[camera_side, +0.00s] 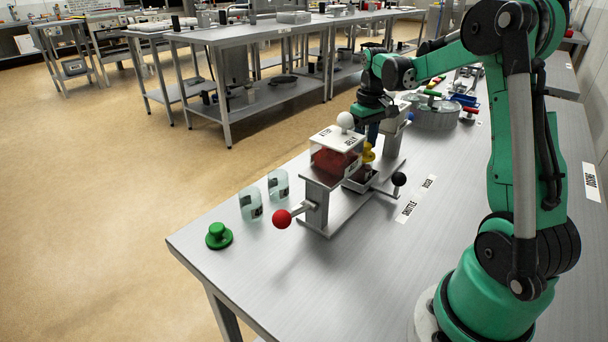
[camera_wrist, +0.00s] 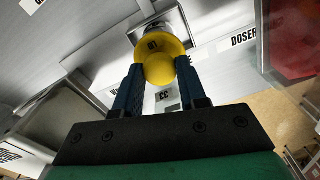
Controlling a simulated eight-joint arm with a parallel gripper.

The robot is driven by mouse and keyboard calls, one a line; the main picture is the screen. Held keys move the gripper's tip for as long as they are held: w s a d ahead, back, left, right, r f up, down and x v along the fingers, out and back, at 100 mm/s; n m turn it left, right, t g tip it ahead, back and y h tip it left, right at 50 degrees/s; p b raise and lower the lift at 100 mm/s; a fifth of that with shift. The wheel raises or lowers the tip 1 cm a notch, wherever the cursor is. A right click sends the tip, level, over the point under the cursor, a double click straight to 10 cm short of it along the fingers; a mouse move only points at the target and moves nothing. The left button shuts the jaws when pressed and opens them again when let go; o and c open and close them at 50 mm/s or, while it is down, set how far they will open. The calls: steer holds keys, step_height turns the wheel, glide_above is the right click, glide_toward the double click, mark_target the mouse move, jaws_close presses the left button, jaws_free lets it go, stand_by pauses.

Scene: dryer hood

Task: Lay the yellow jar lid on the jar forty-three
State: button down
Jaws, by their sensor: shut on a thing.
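The yellow jar lid (camera_wrist: 160,48) is between the two blue fingers of my gripper (camera_wrist: 160,72), which is shut on its knob. In the side view the yellow lid (camera_side: 368,153) shows just right of the red-windowed machine, below my gripper (camera_side: 371,137). Two clear glass jars (camera_side: 250,206) (camera_side: 278,185) with dark labels stand open on the table left of the machine; their numbers are too small to read. A greyish vessel (camera_wrist: 168,22) shows partly behind the lid in the wrist view; I cannot tell whether the lid touches it.
The machine (camera_side: 336,155) has a red-ball lever (camera_side: 282,218), a black-ball lever (camera_side: 399,179) and a white knob (camera_side: 345,120). A green lid (camera_side: 218,236) lies near the table's left edge. A round grey fixture (camera_side: 435,115) stands behind.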

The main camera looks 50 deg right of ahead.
jaws_free()
stand_by(0.5)
steer(key=shift+r, duration=3)
